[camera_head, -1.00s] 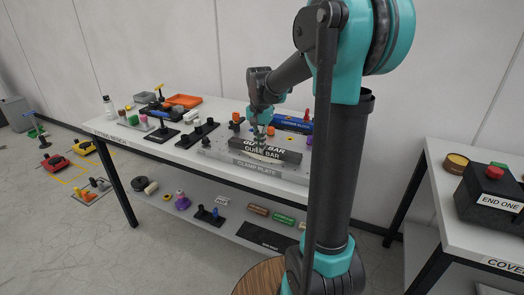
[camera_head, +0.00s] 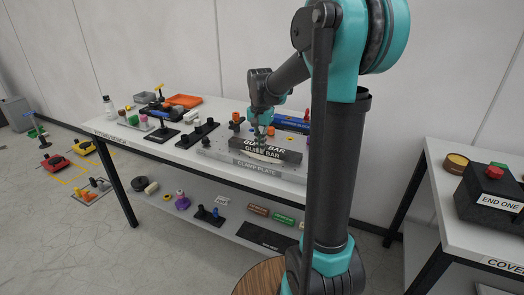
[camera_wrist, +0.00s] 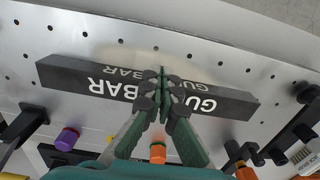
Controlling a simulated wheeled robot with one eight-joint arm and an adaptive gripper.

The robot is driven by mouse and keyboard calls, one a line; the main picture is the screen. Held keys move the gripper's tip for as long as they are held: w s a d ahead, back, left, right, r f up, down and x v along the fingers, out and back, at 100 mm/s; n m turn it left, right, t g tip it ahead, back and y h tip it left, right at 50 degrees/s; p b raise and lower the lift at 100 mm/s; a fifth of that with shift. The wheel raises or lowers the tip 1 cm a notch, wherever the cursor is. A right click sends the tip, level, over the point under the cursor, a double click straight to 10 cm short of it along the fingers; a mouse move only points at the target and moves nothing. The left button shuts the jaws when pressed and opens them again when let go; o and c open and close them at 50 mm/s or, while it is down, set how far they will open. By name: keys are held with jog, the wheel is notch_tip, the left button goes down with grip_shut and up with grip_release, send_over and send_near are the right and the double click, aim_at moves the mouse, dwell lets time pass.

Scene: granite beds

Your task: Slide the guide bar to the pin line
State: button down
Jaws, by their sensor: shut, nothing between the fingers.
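The guide bar (camera_head: 287,153) is a long dark bar with white lettering, lying lengthwise on the grey clamp plate (camera_head: 220,151). In the wrist view the bar (camera_wrist: 75,76) runs across the picture, slightly tilted, on the perforated plate (camera_wrist: 215,60). My gripper (camera_head: 257,138) is over the middle of the bar. In the wrist view its closed fingertips (camera_wrist: 161,76) overlap the bar's middle and hide part of the lettering. Nothing is between them. I cannot tell whether they touch the bar. Rows of small holes show in the plate; I cannot tell which is the pin line.
An orange knob (camera_wrist: 158,152) and a purple knob (camera_wrist: 67,138) stand near the bar. Black fixtures (camera_head: 198,134) and an orange tray (camera_head: 183,100) are farther left on the bench. Another table carries a box with a red button (camera_head: 494,190) at right.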

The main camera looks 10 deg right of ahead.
jog(key=shift+w+d, duration=0.2)
jog(key=shift+w+d, duration=0.4)
jog(key=shift+w, duration=0.15)
jog(key=shift+w+d, duration=0.4)
jog(key=shift+w, duration=0.15)
jog(key=shift+w+d, duration=0.2)
jog(key=shift+w, duration=0.1)
jog(key=shift+w+d, duration=0.7)
jog(key=shift+w, duration=0.25)
jog(key=shift+w+d, duration=0.7)
jog(key=shift+w, duration=0.25)
jog(key=shift+w+d, duration=0.2)
jog(key=shift+w, duration=0.05)
jog(key=shift+w+d, duration=0.25)
jog(key=shift+w, duration=0.1)
jog(key=shift+w+d, duration=0.2)
jog(key=shift+w, duration=0.1)
